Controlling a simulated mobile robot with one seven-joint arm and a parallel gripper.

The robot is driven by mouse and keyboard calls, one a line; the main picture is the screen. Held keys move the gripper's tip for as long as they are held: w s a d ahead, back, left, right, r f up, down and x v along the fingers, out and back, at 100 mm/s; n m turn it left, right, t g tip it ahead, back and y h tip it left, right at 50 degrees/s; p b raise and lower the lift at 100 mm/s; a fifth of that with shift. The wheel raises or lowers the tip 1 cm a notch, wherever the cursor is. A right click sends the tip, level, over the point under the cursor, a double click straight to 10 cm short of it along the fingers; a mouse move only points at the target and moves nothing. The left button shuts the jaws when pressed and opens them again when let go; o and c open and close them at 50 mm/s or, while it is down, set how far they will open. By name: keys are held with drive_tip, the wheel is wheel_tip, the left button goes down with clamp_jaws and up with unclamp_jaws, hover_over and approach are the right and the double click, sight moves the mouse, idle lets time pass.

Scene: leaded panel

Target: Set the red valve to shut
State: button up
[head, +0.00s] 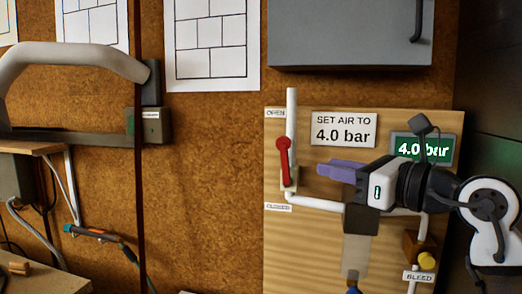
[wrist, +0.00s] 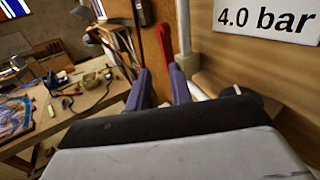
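The red valve lever (head: 284,160) stands nearly upright on the wooden panel, along the white vertical pipe. A small label sits near its top, and another is below it; both are too small to read surely. My gripper (head: 319,168) is to the right of the lever, its purple fingers pointing left towards it with a gap between. In the wrist view the red lever (wrist: 163,48) shows beyond and between the tips of my gripper (wrist: 160,71). The fingers are apart, and nothing is visibly held. The lever's lower end is partly hidden in the wrist view.
A grey cabinet (head: 350,35) hangs above the panel. A yellow knob (head: 427,260) is at lower right. A cluttered workbench (wrist: 85,105) is at left.

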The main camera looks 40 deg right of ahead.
sight(287, 155)
drive_tip(key=shift+h, duration=0.3)
drive_tip(key=w+p, duration=0.2)
drive_tip(key=w, duration=0.2)
drive_tip(key=w+p, duration=0.1)
drive_tip(key=w, duration=0.3)
drive_tip(key=w+p, duration=0.2)
drive_tip(key=w, duration=0.2)
drive_tip(key=shift+w+a+r+p, duration=0.15)
drive_tip(key=shift+a+r+p, duration=0.05)
drive_tip(key=shift+a+p, duration=0.2)
drive_tip(key=shift+w+f, duration=0.1)
drive_tip(key=shift+w, duration=0.35)
clamp_jaws()
